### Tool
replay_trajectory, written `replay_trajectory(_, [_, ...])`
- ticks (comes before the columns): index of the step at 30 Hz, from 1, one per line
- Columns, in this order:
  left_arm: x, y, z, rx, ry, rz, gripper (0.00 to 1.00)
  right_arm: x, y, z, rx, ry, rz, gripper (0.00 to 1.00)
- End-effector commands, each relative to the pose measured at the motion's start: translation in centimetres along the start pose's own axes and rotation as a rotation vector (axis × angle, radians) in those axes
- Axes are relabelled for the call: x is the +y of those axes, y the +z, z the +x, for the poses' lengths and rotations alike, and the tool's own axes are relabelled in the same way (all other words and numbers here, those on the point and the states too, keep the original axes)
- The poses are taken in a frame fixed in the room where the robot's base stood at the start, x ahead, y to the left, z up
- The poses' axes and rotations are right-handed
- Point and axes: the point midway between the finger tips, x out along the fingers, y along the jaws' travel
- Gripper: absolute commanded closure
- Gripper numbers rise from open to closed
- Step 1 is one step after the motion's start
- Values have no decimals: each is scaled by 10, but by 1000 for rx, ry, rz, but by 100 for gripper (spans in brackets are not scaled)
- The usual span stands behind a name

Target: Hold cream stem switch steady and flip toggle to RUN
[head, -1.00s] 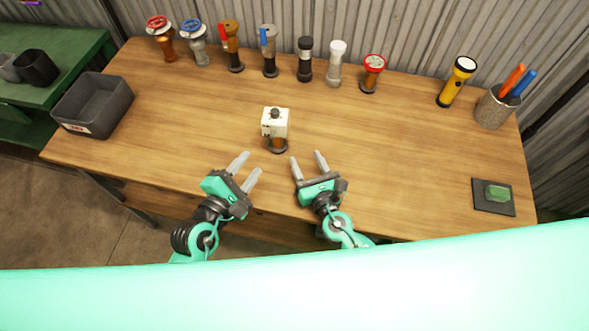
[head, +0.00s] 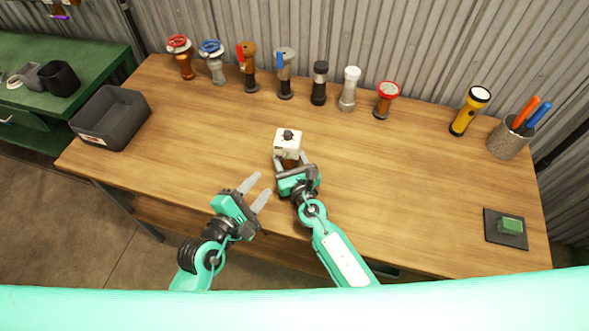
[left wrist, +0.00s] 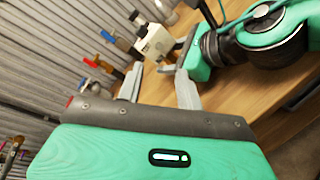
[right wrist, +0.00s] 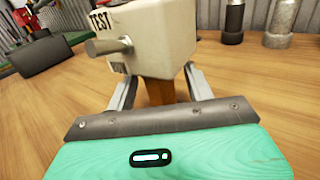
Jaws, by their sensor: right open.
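The cream stem switch (head: 288,141) stands upright near the middle of the table. My left gripper (head: 262,185) is open and empty, in front of the switch and left of my right arm.
Several valves and stem fittings (head: 285,75) line the back wall. A grey bin (head: 118,118) stands at the left. A yellow flashlight (head: 468,112), a pen cup (head: 507,139) and a dark pad (head: 493,232) with a green block are at the right. The table between is clear.

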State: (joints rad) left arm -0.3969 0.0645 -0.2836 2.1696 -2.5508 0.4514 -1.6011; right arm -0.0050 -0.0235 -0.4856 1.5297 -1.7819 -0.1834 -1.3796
Motion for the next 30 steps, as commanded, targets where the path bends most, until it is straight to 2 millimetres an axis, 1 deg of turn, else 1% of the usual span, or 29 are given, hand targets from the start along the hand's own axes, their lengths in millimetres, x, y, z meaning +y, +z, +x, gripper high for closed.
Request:
replay_trajectory(1, [0, 0, 0, 0, 0, 0, 64, 0, 0, 6, -1, 0, -1, 47])
replay_trajectory(6, [0, 0, 0, 0, 0, 0, 64, 0, 0, 14, 0, 0, -1, 47])
replay_trajectory(14, [0, 0, 0, 0, 0, 0, 64, 0, 0, 15, 0, 0, -1, 47])
replay_trajectory(15, [0, 0, 0, 0, 0, 0, 64, 0, 0, 15, 0, 0, -1, 51])
replay_trajectory(17, [0, 0, 0, 0, 0, 0, 64, 0, 0, 15, 0, 0, 0, 63])
replay_trajectory(18, [0, 0, 0, 0, 0, 0, 64, 0, 0, 15, 0, 0, 0, 71])
replay_trajectory(22, [0, 0, 0, 0, 0, 0, 64, 0, 0, 15, 0, 0, 0, 96])
replay_trajectory(23, [0, 0, 0, 0, 0, 0, 64, 0, 0, 15, 0, 0, 0, 100])
replay_trajectory(24, [0, 0, 0, 0, 0, 0, 64, 0, 0, 15, 0, 0, 0, 100])
replay_trajectory(26, [0, 0, 0, -1, 0, 0, 75, 0, 0, 14, 0, 0, 0, 100])
replay_trajectory(28, [1, 3, 2, -11, -4, 4, 89, 0, 0, 14, 0, 0, 0, 100])
replay_trajectory(30, [2, 11, 7, -36, -14, 11, 100, 0, 0, 14, 0, 0, 0, 100])
